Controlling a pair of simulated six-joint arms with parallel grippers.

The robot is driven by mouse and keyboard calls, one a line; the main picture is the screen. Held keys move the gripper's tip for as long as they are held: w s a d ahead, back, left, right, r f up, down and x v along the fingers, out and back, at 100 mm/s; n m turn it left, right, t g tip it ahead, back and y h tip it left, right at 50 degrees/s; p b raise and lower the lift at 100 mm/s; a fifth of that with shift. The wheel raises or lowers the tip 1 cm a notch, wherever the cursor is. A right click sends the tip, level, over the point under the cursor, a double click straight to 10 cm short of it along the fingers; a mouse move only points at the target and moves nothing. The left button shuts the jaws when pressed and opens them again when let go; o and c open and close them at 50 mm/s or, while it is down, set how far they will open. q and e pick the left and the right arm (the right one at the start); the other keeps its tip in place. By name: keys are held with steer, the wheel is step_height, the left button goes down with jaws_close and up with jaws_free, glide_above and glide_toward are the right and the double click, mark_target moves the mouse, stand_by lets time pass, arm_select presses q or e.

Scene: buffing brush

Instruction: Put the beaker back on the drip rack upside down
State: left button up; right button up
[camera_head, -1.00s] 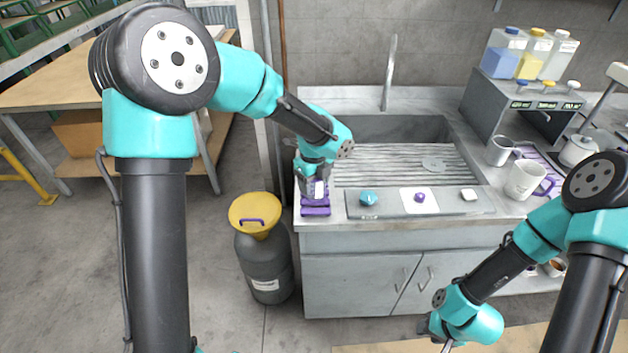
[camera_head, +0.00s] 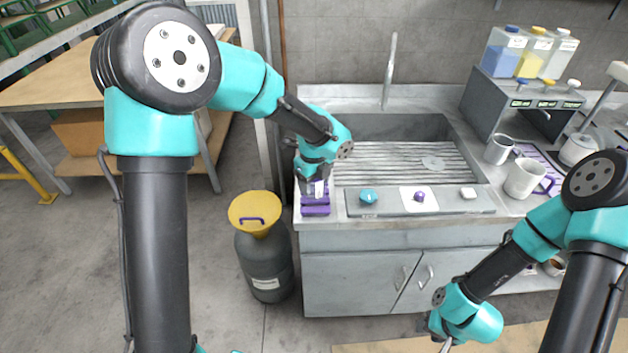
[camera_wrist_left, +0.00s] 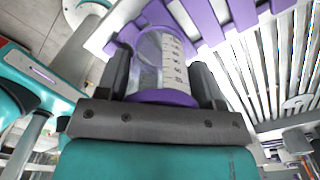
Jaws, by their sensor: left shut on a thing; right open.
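My left gripper (camera_head: 312,188) is at the left end of the sink counter. In the left wrist view the left gripper (camera_wrist_left: 163,78) is shut on a clear beaker (camera_wrist_left: 165,55) with white graduation marks and a purple rim or base on the near side. The beaker is over or against the purple slatted drip rack (camera_wrist_left: 208,20); whether it rests on it I cannot tell. In the head view the purple rack (camera_head: 316,210) shows just below the gripper, and the beaker is mostly hidden. My right gripper (camera_head: 447,345) is low at the bottom right, mostly out of the picture.
The sink (camera_head: 400,163) has a ribbed bottom. A panel (camera_head: 455,202) with a blue knob (camera_head: 368,197) and a purple knob (camera_head: 420,196) lies along its front. White mugs (camera_head: 524,178) stand at the right. A dark drum with a yellow funnel lid (camera_head: 255,212) stands on the floor.

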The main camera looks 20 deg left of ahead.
arm_select(q)
steer(key=shift+f, duration=0.3)
steer(key=o, duration=1.1)
step_height(320, 180, up, 17)
steer(key=shift+r, duration=0.2)
stand_by(0.3)
